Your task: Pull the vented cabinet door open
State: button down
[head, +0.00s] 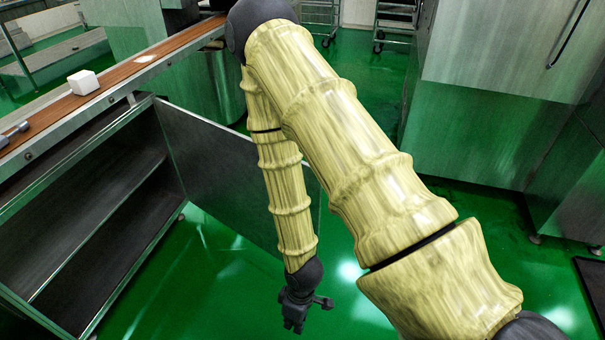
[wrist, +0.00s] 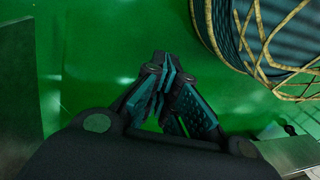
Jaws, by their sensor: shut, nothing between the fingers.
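The cabinet door (head: 215,165) is a flat dark grey metal panel in the head view. It stands swung out from the right end of the open cabinet (head: 145,105). My arm covers part of it near its free edge, and I cannot make out vents on the side I see. My gripper (head: 294,326) is low over the floor, below and in front of the door's free-edge side, and appears apart from it. In the wrist view my gripper (wrist: 165,85) has its fingers together, with nothing between them. A grey panel (wrist: 20,80) shows at the left edge there; I cannot tell whether it is the door.
The cabinet's inside shelf (head: 90,225) is bare. Above it runs a brown conveyor belt (head: 120,72) with a white block (head: 83,82) on it. A large steel machine (head: 490,130) stands at the right. Green floor (head: 215,285) is clear around my gripper.

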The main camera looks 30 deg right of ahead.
jog(key=w+d+r+n+t+h+p, duration=0.1)
jog(key=w+d+r+n+p, duration=0.35)
jog(key=r, duration=0.75)
jog(key=w+d+r+n+h+p, duration=0.25)
jog(key=w+r+n, duration=0.45)
jog(key=r, duration=0.4)
jog(key=w+d+r+n+t+h+p, duration=0.1)
jog(key=w+d+r+n+p, duration=0.3)
jog(key=w+r, duration=0.55)
jog(key=d+f+b, duration=0.2)
jog(key=d+f, duration=0.3)
jog(key=f, duration=0.2)
jog(key=shift+f, duration=0.2)
jog(key=shift+s+d+n, duration=0.1)
jog(key=shift+d+n, duration=0.05)
jog(key=shift+n, duration=0.1)
